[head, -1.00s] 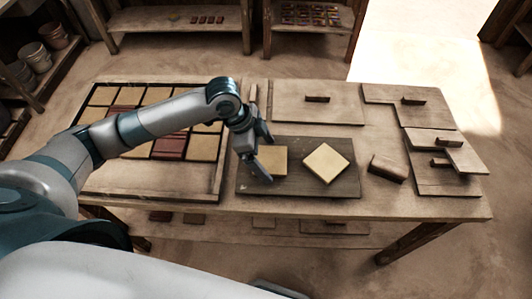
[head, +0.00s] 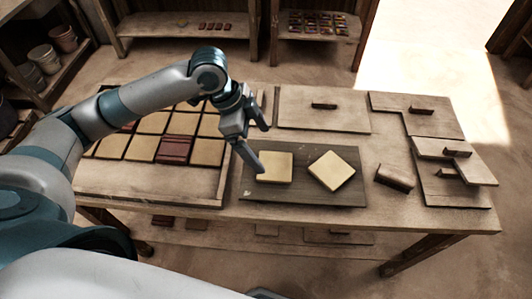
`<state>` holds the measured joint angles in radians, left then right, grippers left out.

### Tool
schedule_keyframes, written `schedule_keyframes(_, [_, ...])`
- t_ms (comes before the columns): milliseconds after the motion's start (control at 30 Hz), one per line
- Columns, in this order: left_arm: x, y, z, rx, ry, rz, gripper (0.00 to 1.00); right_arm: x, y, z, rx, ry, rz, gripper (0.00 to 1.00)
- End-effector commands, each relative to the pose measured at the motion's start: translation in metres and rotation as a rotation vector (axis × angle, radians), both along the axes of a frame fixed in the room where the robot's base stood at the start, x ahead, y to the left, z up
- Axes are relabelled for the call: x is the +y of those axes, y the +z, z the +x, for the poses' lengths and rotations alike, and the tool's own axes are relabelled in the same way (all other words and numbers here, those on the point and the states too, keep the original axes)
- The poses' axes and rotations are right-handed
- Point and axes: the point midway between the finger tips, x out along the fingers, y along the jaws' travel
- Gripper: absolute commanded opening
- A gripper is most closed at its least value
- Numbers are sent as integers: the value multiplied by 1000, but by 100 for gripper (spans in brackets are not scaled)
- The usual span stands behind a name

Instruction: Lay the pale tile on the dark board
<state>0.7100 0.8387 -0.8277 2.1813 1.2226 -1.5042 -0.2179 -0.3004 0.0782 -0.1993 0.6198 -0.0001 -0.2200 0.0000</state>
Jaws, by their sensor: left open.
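The dark board (head: 300,197) lies on the table. A pale tile (head: 275,167) lies flat on its left part, roughly square to the board. A second pale tile (head: 331,171) lies on its right part, turned at an angle. My left gripper (head: 264,150) is open and empty, with its fingers apart at the upper left of the left tile. One finger reaches down near that tile's left edge; I cannot tell whether it touches. My right gripper is not in view.
A framed tray (head: 150,188) of pale and red tiles fills the table's left side, partly behind my arm. A wooden block (head: 394,177) stands right of the board. Thin boards with handles (head: 345,115) lie at the back and right. Shelves stand behind.

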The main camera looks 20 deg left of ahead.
Motion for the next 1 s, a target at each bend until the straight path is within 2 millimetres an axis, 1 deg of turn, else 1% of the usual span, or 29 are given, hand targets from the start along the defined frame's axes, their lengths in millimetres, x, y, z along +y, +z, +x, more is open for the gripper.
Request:
schedule_keyframes(100, [7, 17, -1, -4, 2, 1, 93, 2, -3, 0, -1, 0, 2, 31])
schedule_keyframes(300, [13, 32, -4, -1, -1, 1, 93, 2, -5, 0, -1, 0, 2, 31])
schedule_keyframes(433, [14, 34, -4, 0, 0, 1, 93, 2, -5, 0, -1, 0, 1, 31])
schedule_keyframes(1000, [13, 34, -4, 0, 0, 0, 93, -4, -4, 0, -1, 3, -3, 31])
